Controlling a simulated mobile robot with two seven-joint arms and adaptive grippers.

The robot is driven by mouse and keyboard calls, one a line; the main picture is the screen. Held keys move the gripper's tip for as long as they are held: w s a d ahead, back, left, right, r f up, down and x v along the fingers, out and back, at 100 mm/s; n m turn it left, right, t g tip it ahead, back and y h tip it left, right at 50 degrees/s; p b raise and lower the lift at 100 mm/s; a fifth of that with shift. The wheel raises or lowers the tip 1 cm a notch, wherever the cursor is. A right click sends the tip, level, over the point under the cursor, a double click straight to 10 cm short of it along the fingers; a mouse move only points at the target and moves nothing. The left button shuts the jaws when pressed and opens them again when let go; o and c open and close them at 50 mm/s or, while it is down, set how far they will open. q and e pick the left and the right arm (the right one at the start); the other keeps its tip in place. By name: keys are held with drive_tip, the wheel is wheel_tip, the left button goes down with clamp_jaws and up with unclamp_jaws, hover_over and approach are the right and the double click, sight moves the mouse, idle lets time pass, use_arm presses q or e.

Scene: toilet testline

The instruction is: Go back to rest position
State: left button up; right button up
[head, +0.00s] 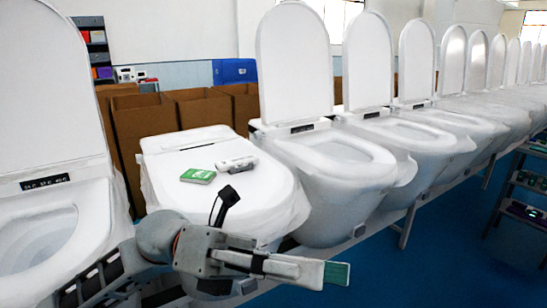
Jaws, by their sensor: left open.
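My left gripper (318,271) is low in the middle of the head view. Its arm comes in from the lower left and its fingers point right, seen nearly side-on. A green pad shows at the fingertip, and nothing is seen held. The gripper is in front of the closed toilet (275,195), apart from the things on its lid. On that lid lie a small green box (198,176) and a white handheld device (237,164). My right gripper is not in view.
A row of open-lidded toilets (335,170) runs back to the right on a long bench. Another open toilet (50,230) stands close at left. Cardboard boxes (170,112) stand behind. A dark shelf rack (525,190) is at right. Blue floor (440,255) lies clear at lower right.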

use_arm(q)
drive_tip(key=w+a+f+n+t+h, duration=0.2)
drive_tip(key=w+n+t+h, duration=0.1)
drive_tip(key=w+n+t, duration=0.4)
drive_tip(key=w+a+f+n+t+h, duration=0.1)
drive_tip(key=w+f+n+t+h, duration=0.2)
drive_tip(key=n+t, duration=0.55)
drive_tip(key=w+a+f+n+t+y, duration=0.4)
drive_tip(key=f+n+t+y, duration=0.2)
drive_tip(key=f+n, duration=0.3)
drive_tip(key=w+a+f+n+t+y, duration=0.4)
drive_tip(key=f+n+t+y, duration=0.25)
drive_tip(key=n, duration=0.45)
drive_tip(key=s+a+f+n+g+y, duration=0.2)
drive_tip(key=a+f+n+y, duration=0.15)
drive_tip(key=f, duration=0.55)
drive_tip(key=s+a+f+n+g+y, duration=0.1)
drive_tip(key=s+a+f+n+y, duration=0.2)
drive_tip(key=f, duration=0.6)
drive_tip(key=s+a+f+n+g+y, duration=0.1)
drive_tip(key=s+a+f+n+g, duration=0.1)
drive_tip(key=s+f, duration=0.4)
drive_tip(key=s+a+f+n+g+y+p, duration=0.1)
drive_tip(key=s+a+f, duration=0.4)
drive_tip(key=f, duration=0.5)
drive_tip(key=shift+s+n+g+y, duration=0.5)
drive_tip(key=shift+s+n+g, duration=0.4)
drive_tip(key=shift+s+g, duration=0.1)
